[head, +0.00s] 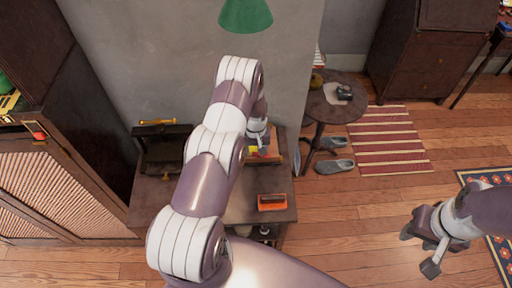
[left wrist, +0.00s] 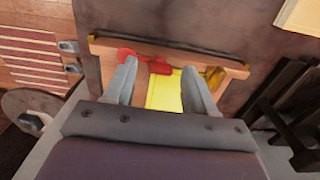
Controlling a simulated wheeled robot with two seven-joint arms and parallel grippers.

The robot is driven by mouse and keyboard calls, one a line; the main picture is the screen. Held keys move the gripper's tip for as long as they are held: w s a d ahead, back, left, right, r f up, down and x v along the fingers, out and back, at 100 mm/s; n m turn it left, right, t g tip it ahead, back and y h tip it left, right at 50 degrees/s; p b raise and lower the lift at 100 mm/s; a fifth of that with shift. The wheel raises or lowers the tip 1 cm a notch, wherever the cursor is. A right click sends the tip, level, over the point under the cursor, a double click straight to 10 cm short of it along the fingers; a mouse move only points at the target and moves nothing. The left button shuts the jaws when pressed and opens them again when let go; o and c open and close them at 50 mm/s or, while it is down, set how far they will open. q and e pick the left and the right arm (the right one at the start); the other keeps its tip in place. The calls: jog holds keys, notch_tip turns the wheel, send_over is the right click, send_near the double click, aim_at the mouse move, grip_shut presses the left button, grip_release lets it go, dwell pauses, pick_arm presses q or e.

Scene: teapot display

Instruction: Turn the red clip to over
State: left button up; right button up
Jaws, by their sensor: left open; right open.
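A wooden tray or board (left wrist: 100,48) lies below my left gripper in the left wrist view. A red piece (left wrist: 128,55), likely the red clip, lies on it near the far edge, close to the left fingertip; contact cannot be told. A yellow sheet (left wrist: 163,92) lies between the fingers, with a brass-coloured piece (left wrist: 215,77) by the right finger. My left gripper (left wrist: 160,66) is open. In the head view my left gripper (head: 258,140) is over the tabletop, partly hidden by my arm. My right gripper (head: 425,240) is open over the floor at the right.
An orange box (head: 272,202) sits near the front of the dark table (head: 240,208). A dark case (head: 162,145) stands at the table's left. A wall (head: 150,50) rises behind, with a green lamp (head: 245,14) above. A round side table (head: 325,108) and slippers (head: 335,166) are to the right.

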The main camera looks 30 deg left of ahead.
pick_arm(q)
jog(key=shift+f, duration=0.25)
jog(key=shift+c, duration=0.3)
grip_shut()
